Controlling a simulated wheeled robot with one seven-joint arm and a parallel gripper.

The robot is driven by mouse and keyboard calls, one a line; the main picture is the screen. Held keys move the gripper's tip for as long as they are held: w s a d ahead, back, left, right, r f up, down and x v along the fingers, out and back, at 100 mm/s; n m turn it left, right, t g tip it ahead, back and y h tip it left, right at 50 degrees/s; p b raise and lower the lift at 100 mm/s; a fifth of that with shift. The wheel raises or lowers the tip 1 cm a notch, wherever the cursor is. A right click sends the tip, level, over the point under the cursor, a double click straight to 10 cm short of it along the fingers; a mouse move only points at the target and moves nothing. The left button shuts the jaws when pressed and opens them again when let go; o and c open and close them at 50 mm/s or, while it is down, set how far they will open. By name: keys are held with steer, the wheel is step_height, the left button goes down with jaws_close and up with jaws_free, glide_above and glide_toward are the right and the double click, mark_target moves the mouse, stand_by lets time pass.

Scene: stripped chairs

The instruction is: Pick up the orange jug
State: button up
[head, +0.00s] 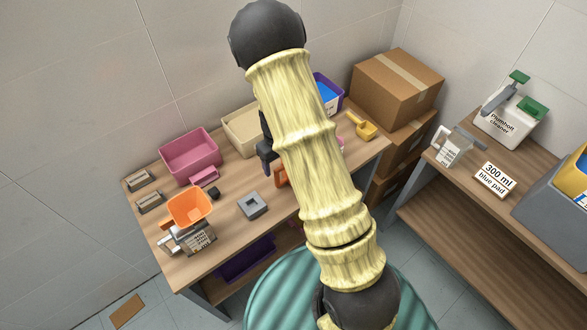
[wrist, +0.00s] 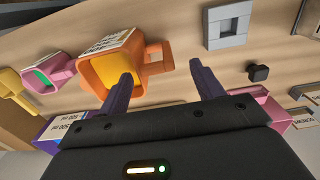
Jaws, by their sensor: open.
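The orange jug (wrist: 98,76) shows in the wrist view, left of centre, with a yellow inside, a white label on its side and a handle pointing right. In the head view only an orange sliver of it (head: 280,178) shows beside my arm, which hides the rest. My gripper (wrist: 161,76) is open, its two purple fingers spread. In the wrist view the left fingertip overlaps the jug's opening and the handle appears between the fingertips. I cannot tell whether they touch. In the head view my gripper (head: 265,152) is mostly hidden behind my arm.
A grey block with a square hole (head: 253,205), an orange container (head: 188,206), a clear jug (head: 196,241) and a pink bin (head: 190,157) stand on the table's left part. A pink jug (wrist: 57,69) and yellow scoop (head: 362,125) are on the other side. Cardboard boxes (head: 398,82) stand right.

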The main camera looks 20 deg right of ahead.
step_height(320, 180, down, 4)
steer(key=shift+d+f+p, duration=0.15)
steer(key=shift+p, duration=0.25)
steer(key=shift+c, duration=0.3)
steer(key=c, duration=1.1)
steer(key=shift+r, duration=0.25)
steer(key=shift+c, duration=0.2)
steer(key=shift+r+b, duration=0.65)
steer(key=shift+r, duration=4.1)
